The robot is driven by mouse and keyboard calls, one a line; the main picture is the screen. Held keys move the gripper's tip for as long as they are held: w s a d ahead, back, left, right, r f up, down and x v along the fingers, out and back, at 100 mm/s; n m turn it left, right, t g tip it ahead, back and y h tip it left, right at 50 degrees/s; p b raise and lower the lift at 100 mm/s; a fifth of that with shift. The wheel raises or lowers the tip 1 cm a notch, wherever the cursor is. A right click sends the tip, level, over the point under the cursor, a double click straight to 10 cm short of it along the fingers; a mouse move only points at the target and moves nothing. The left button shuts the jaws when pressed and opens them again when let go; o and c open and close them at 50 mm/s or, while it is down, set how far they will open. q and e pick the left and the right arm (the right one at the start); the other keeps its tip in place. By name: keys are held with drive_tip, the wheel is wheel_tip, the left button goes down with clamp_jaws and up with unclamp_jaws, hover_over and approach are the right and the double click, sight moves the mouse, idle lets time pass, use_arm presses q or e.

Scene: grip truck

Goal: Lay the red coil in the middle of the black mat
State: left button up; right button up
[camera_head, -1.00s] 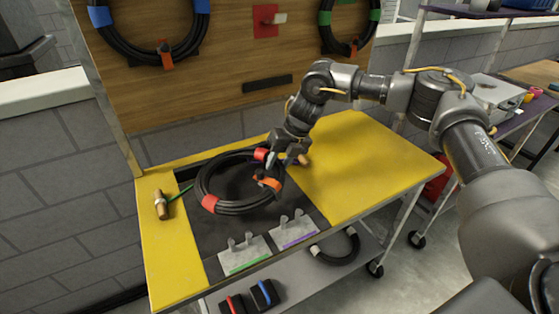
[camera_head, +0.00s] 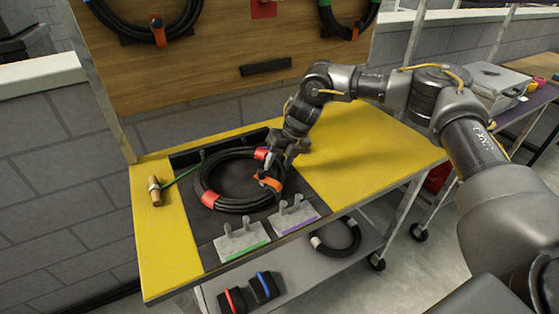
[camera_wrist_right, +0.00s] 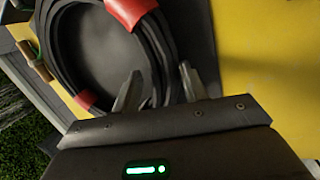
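The red coil, a black cable loop with red bands and an orange clip (camera_head: 211,199), lies flat on the black mat (camera_head: 205,222). It sits near the mat's middle, its right side close to the yellow top. My right gripper (camera_head: 282,156) is at the coil's right rim. In the right wrist view, its two fingertips (camera_wrist_right: 160,80) stand apart, with the cable strands of the coil (camera_wrist_right: 150,50) passing between and below them. That view is slightly blurred. My left gripper is out of view.
A wooden-handled tool with a green cord (camera_head: 156,192) lies left on the yellow tabletop (camera_head: 365,160). Two grey hook holders (camera_head: 240,242) stand at the mat's front edge. A smaller cable (camera_head: 338,240) lies on the lower shelf. Coils hang on the wooden board behind.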

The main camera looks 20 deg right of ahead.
drive_tip(key=o, duration=0.3)
drive_tip(key=shift+w+a, duration=0.1)
drive_tip(key=shift+a, duration=0.05)
drive_tip(key=shift+o, duration=0.2)
drive_tip(key=shift+d+f, duration=0.1)
drive_tip(key=shift+d, duration=0.1)
use_arm(q)
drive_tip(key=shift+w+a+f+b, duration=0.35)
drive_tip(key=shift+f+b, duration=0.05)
drive_tip(key=shift+b, duration=0.05)
use_arm(e)
drive_tip(key=v, duration=1.1)
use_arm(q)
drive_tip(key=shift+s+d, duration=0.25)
use_arm(e)
drive_tip(key=shift+a, duration=0.1)
